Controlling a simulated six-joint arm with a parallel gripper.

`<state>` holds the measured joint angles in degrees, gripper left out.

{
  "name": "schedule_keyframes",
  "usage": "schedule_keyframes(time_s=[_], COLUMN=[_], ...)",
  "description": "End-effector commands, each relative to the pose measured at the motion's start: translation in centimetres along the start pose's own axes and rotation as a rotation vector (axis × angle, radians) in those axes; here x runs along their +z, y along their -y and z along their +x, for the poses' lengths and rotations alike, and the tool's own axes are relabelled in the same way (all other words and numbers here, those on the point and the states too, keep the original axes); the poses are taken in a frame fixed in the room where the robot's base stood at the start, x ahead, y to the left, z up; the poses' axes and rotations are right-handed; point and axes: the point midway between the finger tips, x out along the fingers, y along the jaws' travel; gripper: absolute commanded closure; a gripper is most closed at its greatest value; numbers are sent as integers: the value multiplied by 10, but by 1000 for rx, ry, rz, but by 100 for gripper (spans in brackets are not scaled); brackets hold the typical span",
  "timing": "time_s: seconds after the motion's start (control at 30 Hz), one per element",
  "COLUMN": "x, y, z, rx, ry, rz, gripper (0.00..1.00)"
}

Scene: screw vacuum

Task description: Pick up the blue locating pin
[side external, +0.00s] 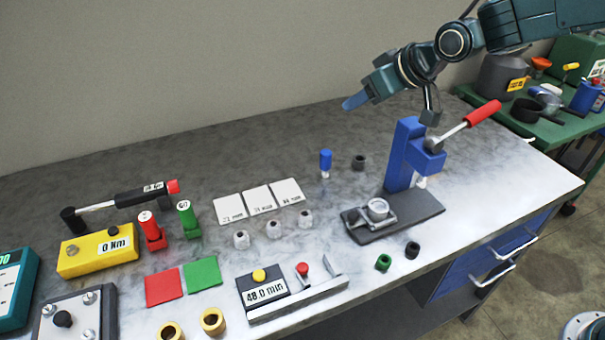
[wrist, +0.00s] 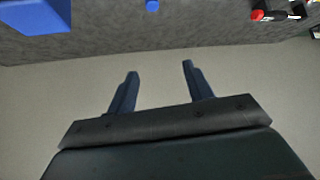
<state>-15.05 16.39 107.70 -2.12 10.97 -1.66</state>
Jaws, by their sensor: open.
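The blue locating pin (side external: 325,163) stands upright on the grey bench, with a blue top and a pale lower end, left of the blue press. In the wrist view a small blue thing (wrist: 152,5) at the top edge is probably this pin, cut off by the frame. My gripper (side external: 350,103) is raised above the back of the bench, up and to the right of the pin and well apart from it. Its two blue fingers (wrist: 159,68) are spread in the wrist view with nothing between them.
A blue press (side external: 404,155) with a red-handled lever stands right of the pin, on a dark base plate (side external: 430,212). A dark ring (side external: 359,161) sits close beside the pin. White cards (side external: 258,199) lie to its left. The bench behind the pin is clear.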

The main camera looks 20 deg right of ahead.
Motion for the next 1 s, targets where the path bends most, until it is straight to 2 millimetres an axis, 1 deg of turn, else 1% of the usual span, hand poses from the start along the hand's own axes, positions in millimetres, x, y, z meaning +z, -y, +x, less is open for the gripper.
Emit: schedule_keyframes(time_s=[0.03, 0.2, 0.3, 0.4, 0.53, 0.77, 0.87, 1.0], x=[12, 52, 70, 79, 84, 84, 84, 84], y=[0, 0, 0, 0, 0, 0, 0, 0], z=[10, 49, 68, 78, 84, 86, 90, 102], rx=[0, 0, 0, 0, 0, 0, 0, 0], ry=[7, 10, 6, 3, 0, -1, 0, 1], rz=[0, 0, 0, 0, 0, 0, 0, 0], gripper=[49, 49, 49, 49, 49, 49, 49, 49])
